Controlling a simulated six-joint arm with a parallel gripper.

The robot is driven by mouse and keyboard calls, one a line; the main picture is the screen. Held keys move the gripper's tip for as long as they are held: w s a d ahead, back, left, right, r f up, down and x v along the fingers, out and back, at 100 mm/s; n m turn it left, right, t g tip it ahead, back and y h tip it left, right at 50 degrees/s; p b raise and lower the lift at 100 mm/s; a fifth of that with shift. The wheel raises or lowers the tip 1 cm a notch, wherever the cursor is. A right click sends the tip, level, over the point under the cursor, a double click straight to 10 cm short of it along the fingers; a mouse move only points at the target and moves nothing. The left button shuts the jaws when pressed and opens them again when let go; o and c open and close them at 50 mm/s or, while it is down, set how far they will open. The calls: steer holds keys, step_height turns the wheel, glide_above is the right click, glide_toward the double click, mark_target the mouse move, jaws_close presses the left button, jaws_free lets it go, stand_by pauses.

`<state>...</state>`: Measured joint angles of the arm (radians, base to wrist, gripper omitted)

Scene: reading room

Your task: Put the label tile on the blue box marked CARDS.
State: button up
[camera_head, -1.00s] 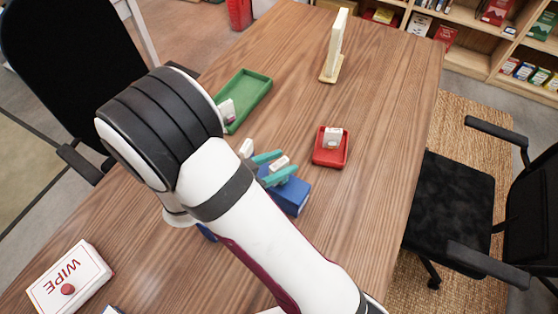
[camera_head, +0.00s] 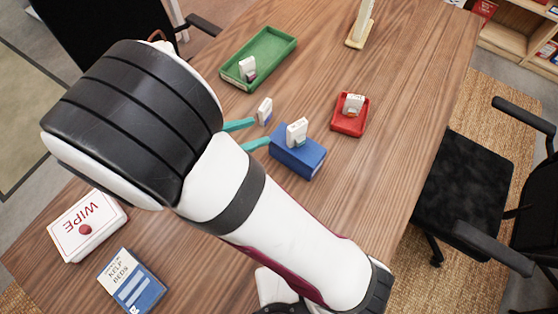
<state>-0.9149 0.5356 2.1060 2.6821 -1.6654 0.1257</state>
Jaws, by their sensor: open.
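The blue box (camera_head: 298,163) sits on the wooden table in the middle of the view. No CARDS marking is readable on it from here. A small white label tile (camera_head: 297,131) stands upright on top of the box, near its far left part. My gripper (camera_head: 262,131) has two teal fingers, spread open with nothing between them. It is just left of the box and tile, apart from the tile. Another white tile (camera_head: 265,111) with a bluish mark stands beyond the fingertips, apparently on the table. My arm hides much of the table's left part.
A green tray (camera_head: 282,48) and a red tray (camera_head: 346,126) each hold a white tile. A cream upright stand (camera_head: 361,30) is at the back. A WIPE box (camera_head: 88,226) and a blue-and-white box (camera_head: 132,281) lie front left. The table right of the blue box is clear.

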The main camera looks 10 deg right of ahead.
steer(key=w+a+r+n+t+y, duration=0.1)
steer(key=w+a+r+t+y, duration=0.15)
steer(key=w+y, duration=0.35)
steer(key=w+a+r+n+t+y, duration=0.1)
steer(key=w+a+r+t+y, duration=0.1)
steer(key=w+a+r+y, duration=0.25)
steer(key=s+n+g+y, duration=0.3)
steer(key=s+n+y, duration=0.25)
steer(key=s, duration=0.25)
steer(key=s+d+f+g+h, duration=0.1)
steer(key=s+d+g, duration=0.2)
steer(key=s+d, duration=0.3)
steer(key=s+d+f+g+h, duration=0.1)
steer(key=s+d+g, duration=0.3)
steer(key=s, duration=0.9)
steer(key=shift+d+f+n+h, duration=0.3)
steer(key=shift+d+f+n, duration=0.05)
steer(key=shift+d, duration=0.75)
